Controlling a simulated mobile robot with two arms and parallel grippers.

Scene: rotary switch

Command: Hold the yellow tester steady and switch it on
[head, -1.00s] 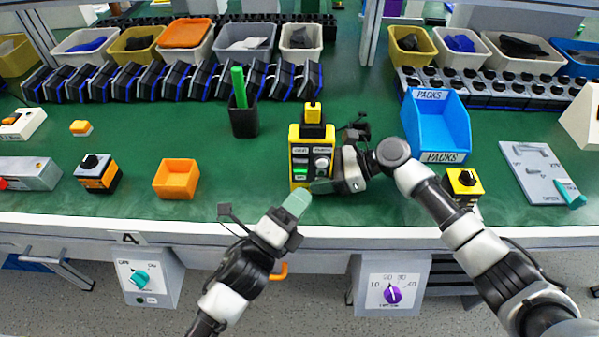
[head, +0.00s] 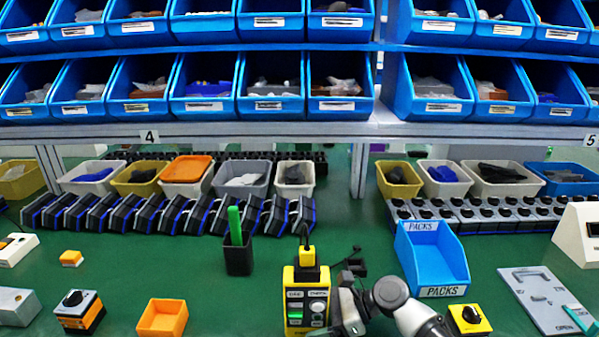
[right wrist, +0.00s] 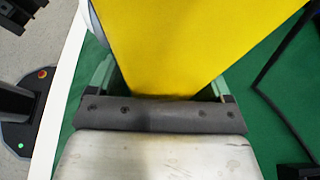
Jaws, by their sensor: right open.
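The yellow tester (head: 289,275) stands on the green bench at the bottom middle of the head view, with a dark face, a green patch, and a light round knob (head: 317,307). A yellow plug with a black cable is at its top. My right gripper (right wrist: 162,85) is open, its green fingers on either side of the tester's yellow body in the right wrist view. I cannot tell whether they touch it. My left gripper is out of view.
A black cup (head: 238,258) with a green stick stands left of the tester. An orange box (head: 162,318) is further left. A blue PACKS bin (head: 440,262) and a small yellow-black switch box (head: 469,319) are right. Racks of blue bins (head: 271,108) hang behind.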

